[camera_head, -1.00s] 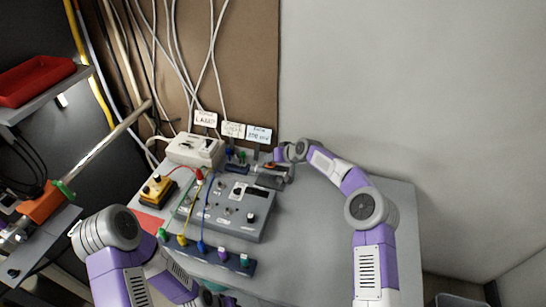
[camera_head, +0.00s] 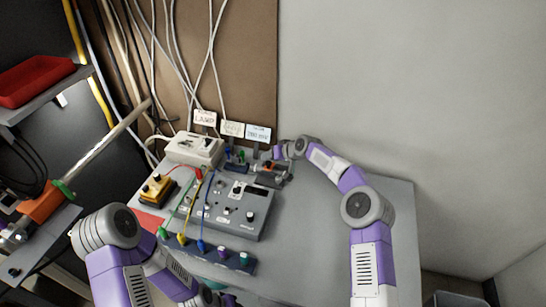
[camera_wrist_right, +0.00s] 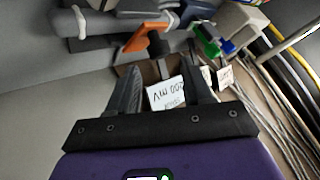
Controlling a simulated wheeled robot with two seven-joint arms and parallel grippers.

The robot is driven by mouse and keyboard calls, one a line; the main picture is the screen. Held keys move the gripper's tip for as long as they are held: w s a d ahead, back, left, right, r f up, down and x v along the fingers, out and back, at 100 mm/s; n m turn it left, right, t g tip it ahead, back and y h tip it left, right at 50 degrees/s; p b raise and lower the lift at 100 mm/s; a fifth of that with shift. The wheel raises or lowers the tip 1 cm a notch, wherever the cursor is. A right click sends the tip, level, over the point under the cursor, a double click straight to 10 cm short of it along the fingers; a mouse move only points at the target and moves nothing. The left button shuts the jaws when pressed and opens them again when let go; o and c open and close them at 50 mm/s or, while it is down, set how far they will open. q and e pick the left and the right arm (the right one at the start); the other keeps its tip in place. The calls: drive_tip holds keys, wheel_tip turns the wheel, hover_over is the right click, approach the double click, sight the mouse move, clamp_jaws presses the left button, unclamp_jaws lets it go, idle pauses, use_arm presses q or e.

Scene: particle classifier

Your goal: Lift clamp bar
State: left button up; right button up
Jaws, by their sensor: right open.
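The orange bar (camera_wrist_right: 148,36), which I take for the clamp bar, lies on a dark and grey fixture. It is just beyond my right gripper's left fingertip in the right wrist view. In the head view the small fixture (camera_head: 271,174) sits at the back of the table, behind the grey control box. My right gripper (camera_wrist_right: 164,66) is open and empty. Its fingers point toward the fixture and the label cards. I cannot tell whether a finger touches the bar. My left arm (camera_head: 118,260) is at the lower left, and its gripper is out of sight.
The grey control box (camera_head: 226,207) with knobs and cables fills the table's middle. A white power box (camera_head: 194,149), a yellow box (camera_head: 157,189) and a dark plug strip (camera_head: 215,256) stand around it. Label cards (camera_head: 258,133) stand behind the fixture. The table's right side is bare except for my arm.

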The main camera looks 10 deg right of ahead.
drive_tip(key=v, duration=0.7)
drive_tip(key=shift+d+r+p, duration=0.15)
drive_tip(key=shift+p, duration=0.25)
drive_tip(key=shift+s, duration=0.15)
